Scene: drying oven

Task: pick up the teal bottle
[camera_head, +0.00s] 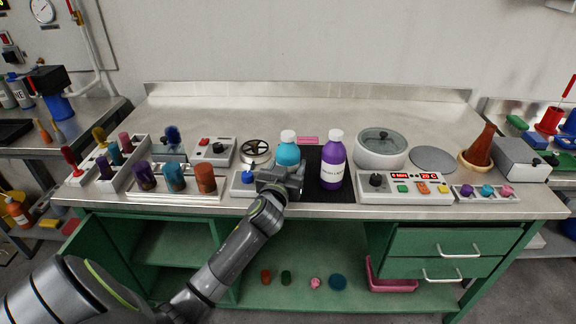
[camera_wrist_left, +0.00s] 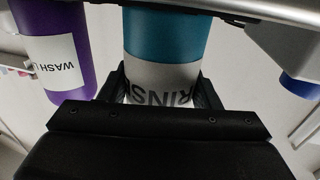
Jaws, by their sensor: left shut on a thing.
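The teal bottle (camera_head: 288,150) stands upright with a white cap on the steel bench, just left of the purple bottle. My left gripper (camera_head: 283,178) comes in from the front and is shut on its lower part. In the left wrist view the teal bottle (camera_wrist_left: 165,45) has a white label with large dark letters. The gripper's two fingers (camera_wrist_left: 160,88) lie on either side of that label. I cannot tell whether the bottle's base is off the bench. My right gripper is not in view.
The purple bottle (camera_head: 333,160) stands close on the right, on a black mat (camera_head: 313,158); it also shows in the left wrist view (camera_wrist_left: 60,50). A blue button box (camera_head: 243,183) is close on the left. A control panel (camera_head: 405,188) lies to the right. The bench's back is clear.

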